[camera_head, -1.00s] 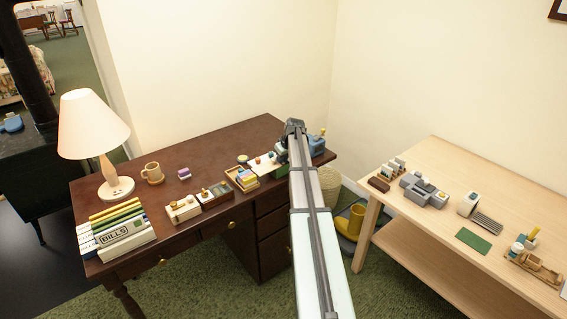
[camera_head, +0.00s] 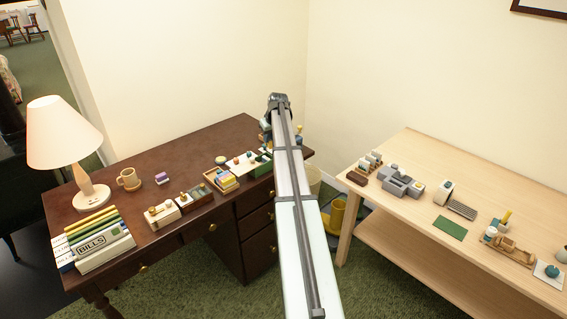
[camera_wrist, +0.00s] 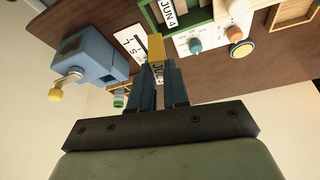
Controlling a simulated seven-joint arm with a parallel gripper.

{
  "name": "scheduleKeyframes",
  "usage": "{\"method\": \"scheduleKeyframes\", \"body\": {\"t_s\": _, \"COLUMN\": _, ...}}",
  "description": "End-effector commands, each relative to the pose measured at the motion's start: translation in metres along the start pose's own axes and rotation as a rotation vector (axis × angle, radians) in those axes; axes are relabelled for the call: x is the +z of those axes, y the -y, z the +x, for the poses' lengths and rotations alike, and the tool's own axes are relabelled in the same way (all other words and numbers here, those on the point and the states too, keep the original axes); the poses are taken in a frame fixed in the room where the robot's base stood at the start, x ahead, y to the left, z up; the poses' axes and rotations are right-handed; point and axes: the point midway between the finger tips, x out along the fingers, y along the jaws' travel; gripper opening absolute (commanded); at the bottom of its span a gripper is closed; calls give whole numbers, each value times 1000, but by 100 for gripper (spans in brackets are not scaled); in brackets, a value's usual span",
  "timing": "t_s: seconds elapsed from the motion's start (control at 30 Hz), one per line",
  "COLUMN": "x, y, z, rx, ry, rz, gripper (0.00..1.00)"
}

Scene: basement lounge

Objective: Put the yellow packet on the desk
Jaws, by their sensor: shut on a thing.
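The yellow packet (camera_wrist: 156,47) shows in the wrist view as a small yellow block between my fingertips. My gripper (camera_wrist: 160,72) is shut on it. In the head view my gripper (camera_head: 272,116) is over the right end of the dark brown desk (camera_head: 225,138), and my arm hides the packet there. The desk surface also shows in the wrist view (camera_wrist: 212,68), behind the fingers. I cannot tell the packet's exact height above the desk.
A blue sharpener-like device (camera_wrist: 92,55) is left of my fingers in the wrist view. A JUN 4 calendar (camera_wrist: 168,12) and a white board with round knobs (camera_wrist: 205,42) are close by. A lamp (camera_head: 64,135), mug (camera_head: 129,179) and file stack (camera_head: 95,242) occupy the desk's left. Its back middle is clear.

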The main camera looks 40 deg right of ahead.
Motion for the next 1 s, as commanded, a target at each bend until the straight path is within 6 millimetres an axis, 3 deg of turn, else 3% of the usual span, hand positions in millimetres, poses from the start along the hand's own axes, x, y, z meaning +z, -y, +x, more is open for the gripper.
{"method": "scheduleKeyframes", "body": {"t_s": 0.5, "x": 3, "y": -46, "z": -8, "rx": 253, "ry": -3, "rz": 596, "gripper": 0}}
{"method": "scheduleKeyframes", "body": {"t_s": 1.0, "x": 10, "y": -59, "z": -15, "rx": 486, "ry": -4, "rz": 1146, "gripper": 0}}
